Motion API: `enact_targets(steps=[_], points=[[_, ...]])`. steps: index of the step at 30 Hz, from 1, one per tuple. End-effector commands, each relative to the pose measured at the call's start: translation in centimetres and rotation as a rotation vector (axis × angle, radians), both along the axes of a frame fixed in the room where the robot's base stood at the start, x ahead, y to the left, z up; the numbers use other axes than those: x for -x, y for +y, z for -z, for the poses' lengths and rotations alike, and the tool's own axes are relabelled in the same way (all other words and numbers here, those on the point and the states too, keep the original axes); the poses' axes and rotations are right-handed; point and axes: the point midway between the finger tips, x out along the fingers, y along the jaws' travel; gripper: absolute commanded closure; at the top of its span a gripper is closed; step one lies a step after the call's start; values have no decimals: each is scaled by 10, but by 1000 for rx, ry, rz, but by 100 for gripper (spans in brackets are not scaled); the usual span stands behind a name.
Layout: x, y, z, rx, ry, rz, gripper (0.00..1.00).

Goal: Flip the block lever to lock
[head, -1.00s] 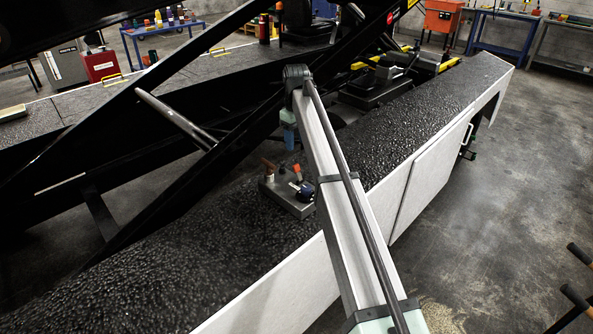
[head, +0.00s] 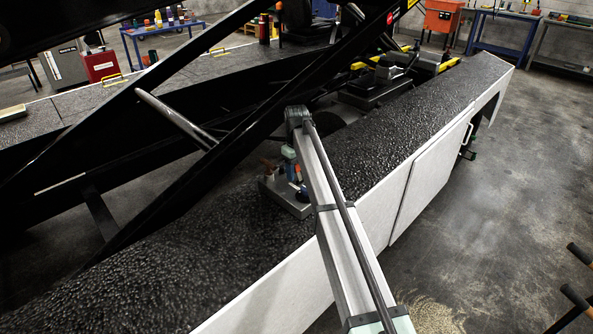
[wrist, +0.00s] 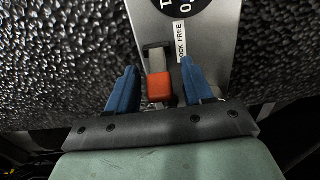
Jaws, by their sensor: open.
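The block lever has an orange knob (wrist: 159,87) on a grey stem, and it stands on a grey control plate (wrist: 215,55). In the wrist view a white label beside it reads "OCK FREE", its start cut off or hidden. My gripper (wrist: 158,68) is open, with one blue finger on each side of the orange knob. I cannot tell whether either finger touches it. In the head view the control box (head: 285,195) sits on the black textured deck, and my gripper (head: 291,168) is down at it, partly hiding the orange knob.
A brown-topped lever (head: 269,170) stands at the left of the same box. A dark round dial (wrist: 187,6) lies just beyond the orange knob. The black textured deck (head: 200,240) around the box is clear. A black diagonal beam (head: 230,130) passes behind my arm.

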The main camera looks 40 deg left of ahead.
Motion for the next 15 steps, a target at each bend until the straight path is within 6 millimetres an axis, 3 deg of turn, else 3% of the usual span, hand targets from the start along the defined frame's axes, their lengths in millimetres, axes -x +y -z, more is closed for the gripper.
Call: enact_targets(steps=[6,15], points=[[0,0,0,0,0,0,49],[0,0,0,0,0,0,77]])
